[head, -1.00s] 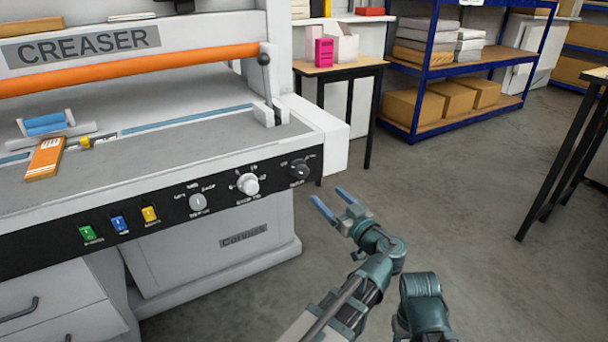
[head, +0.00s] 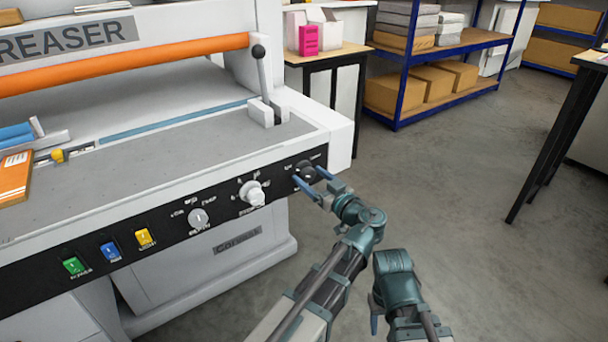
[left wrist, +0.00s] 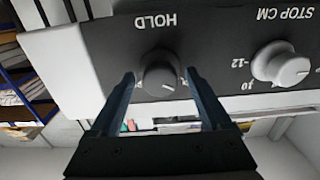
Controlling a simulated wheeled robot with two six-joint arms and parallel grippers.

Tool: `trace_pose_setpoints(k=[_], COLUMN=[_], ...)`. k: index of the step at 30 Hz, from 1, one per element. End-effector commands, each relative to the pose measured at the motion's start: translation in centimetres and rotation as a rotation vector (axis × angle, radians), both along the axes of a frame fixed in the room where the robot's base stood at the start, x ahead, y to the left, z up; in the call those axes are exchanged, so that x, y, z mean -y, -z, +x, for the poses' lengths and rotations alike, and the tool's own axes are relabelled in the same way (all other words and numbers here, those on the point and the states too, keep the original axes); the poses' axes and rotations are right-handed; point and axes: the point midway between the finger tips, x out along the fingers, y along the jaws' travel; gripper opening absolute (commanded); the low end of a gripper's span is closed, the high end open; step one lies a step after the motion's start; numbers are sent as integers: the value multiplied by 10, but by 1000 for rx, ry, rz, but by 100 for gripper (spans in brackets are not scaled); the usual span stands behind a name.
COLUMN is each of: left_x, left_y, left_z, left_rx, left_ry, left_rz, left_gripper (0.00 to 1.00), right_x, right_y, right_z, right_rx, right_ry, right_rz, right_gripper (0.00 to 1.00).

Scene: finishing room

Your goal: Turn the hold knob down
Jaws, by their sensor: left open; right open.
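The hold knob (head: 307,170) is a dark round knob at the right end of the creaser's black control panel. In the left wrist view the knob (left wrist: 160,75) sits under the word HOLD, seen upside down. My left gripper (head: 309,177) is open at the knob. In the left wrist view its fingertips (left wrist: 159,77) lie on either side of the knob, with gaps; I cannot tell whether they reach past its face. The knob's pointer setting is too small to read. My right gripper (head: 375,323) is low in the head view, mostly hidden, with one blue finger showing.
The white stop knob (head: 253,194) is next to the hold knob, with another grey knob (head: 198,218) further left. Green, blue and yellow switches (head: 108,252) follow. A lever (head: 262,80) stands above the panel.

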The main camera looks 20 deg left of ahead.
Motion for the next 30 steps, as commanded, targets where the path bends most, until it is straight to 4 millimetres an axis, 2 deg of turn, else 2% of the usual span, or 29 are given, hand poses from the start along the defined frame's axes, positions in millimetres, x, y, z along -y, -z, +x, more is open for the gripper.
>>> trace_pose_setpoints(k=[4,5,18,30], left_x=[0,0,0,0], left_y=[0,0,0,0], left_z=[0,0,0,0], left_rx=[0,0,0,-76], left_ry=[0,0,0,0], left_rz=[0,0,0,59], left_gripper=[81,78,0,0], right_x=[0,0,0,0], right_y=[0,0,0,0], right_z=[0,0,0,0], right_rx=[0,0,0,0], right_ry=[0,0,0,0], right_rz=[0,0,0,0], right_gripper=[50,50,50,50])
